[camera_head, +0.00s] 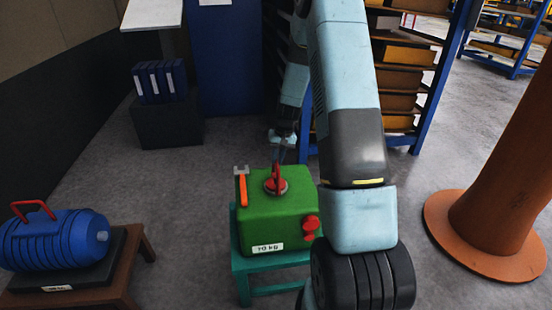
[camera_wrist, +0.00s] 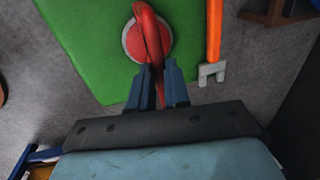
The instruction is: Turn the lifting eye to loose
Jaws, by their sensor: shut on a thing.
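My gripper (camera_head: 283,150) reaches down onto the eye from above. Its two blue fingers (camera_wrist: 158,88) are shut on the near part of the eye's ring.
An orange-handled wrench (camera_head: 242,188) lies at the casting's left edge. A red knob (camera_head: 311,224) sits on its front right. A blue motor-like casting (camera_head: 55,240) rests on a brown stand at left. An orange column (camera_head: 500,190) stands at right, shelves behind.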

